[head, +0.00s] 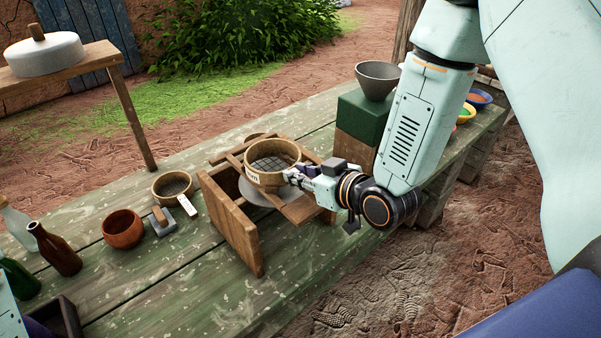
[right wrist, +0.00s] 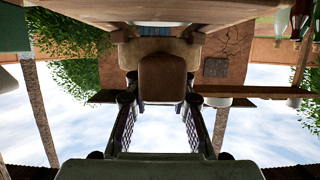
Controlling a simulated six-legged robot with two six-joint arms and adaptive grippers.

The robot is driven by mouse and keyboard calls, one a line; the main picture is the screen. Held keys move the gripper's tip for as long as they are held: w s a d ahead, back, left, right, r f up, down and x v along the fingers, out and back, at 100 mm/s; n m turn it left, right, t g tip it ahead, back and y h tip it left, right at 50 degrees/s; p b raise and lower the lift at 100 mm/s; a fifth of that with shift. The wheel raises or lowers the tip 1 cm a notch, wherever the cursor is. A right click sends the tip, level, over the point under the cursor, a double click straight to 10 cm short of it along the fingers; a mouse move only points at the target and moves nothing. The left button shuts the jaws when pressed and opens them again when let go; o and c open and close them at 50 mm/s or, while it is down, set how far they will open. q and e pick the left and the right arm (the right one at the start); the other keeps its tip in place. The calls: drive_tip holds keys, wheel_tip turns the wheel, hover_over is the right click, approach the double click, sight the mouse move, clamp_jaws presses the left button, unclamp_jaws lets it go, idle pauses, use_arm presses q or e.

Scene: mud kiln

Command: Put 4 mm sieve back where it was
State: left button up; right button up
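A round tan sieve (head: 268,181) with dark mesh and a small white label sits at the top of a wooden frame (head: 232,222); I cannot tell whether it rests on the rails or hangs just above them. My right gripper (head: 293,177) is at the sieve's right side. In the right wrist view, its two fingers (right wrist: 161,100) flank a brown block (right wrist: 162,78), seemingly the sieve's grip, and appear to touch both sides. A pale round dish (head: 258,195) shows under the sieve, partly hidden. My left gripper is not in view.
A smaller sieve (head: 171,185), a grey block with a brush-like piece (head: 177,224), a clay bowl (head: 122,228) and bottles (head: 56,250) stand left of the frame. A grey bowl (head: 377,80) sits on a green block (head: 361,118) behind my right arm.

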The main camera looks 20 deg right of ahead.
drive_tip(key=o, duration=0.3)
drive_tip(key=shift+w, duration=0.1)
drive_tip(key=shift+o, duration=0.8)
drive_tip(key=shift+d+f, duration=0.1)
drive_tip(key=shift+d, duration=0.15)
drive_tip(key=shift+s+a+r, duration=0.1)
drive_tip(key=shift+s+r, duration=0.15)
drive_tip(key=shift+s, duration=0.15)
drive_tip(key=v, duration=0.6)
drive_tip(key=shift+s+r+p, duration=0.15)
drive_tip(key=shift+p, duration=0.2)
drive_tip(key=shift+p+v, duration=1.85)
drive_tip(key=shift+v, duration=0.6)
